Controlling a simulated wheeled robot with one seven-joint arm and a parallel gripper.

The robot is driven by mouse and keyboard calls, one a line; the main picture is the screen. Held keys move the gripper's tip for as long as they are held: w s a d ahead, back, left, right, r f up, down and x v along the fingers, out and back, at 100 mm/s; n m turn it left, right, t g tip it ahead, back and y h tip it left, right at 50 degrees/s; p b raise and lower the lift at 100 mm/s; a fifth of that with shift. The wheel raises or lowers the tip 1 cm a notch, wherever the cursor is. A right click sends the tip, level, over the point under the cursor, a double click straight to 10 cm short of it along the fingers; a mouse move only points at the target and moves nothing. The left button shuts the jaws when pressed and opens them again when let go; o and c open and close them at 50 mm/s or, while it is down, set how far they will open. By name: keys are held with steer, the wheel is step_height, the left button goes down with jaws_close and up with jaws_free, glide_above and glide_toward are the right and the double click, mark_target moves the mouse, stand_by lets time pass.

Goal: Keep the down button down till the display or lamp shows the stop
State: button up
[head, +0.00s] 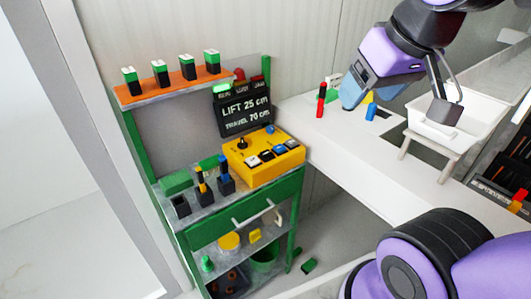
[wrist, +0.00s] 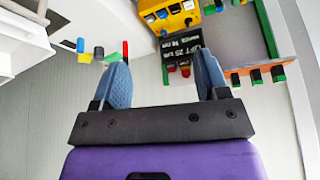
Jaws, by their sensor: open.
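The yellow control box (head: 262,160) stands on the green-framed cart, with a black joystick (head: 243,143) and a row of black, white and blue buttons. I cannot tell which is the down button. The dark display (head: 245,112) behind it reads "LIFT 25 cm, TRAVEL 70 cm". A green lamp (head: 222,88) above it looks lit; red lamps (head: 239,75) sit beside it. My gripper (head: 353,95) is above the white bench, right of the box and apart from it. In the wrist view my gripper (wrist: 162,78) is open and empty; the control box (wrist: 172,14) and display (wrist: 180,47) appear beyond its fingers.
An orange shelf (head: 172,84) with several green-topped blocks is above the cart. Small red, green, yellow and blue pieces stand on the white bench (head: 385,172) near my gripper. A white tray (head: 455,130) stands at its right. Open air lies between my gripper and the box.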

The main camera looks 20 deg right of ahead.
jaws_close()
stand_by(1.8)
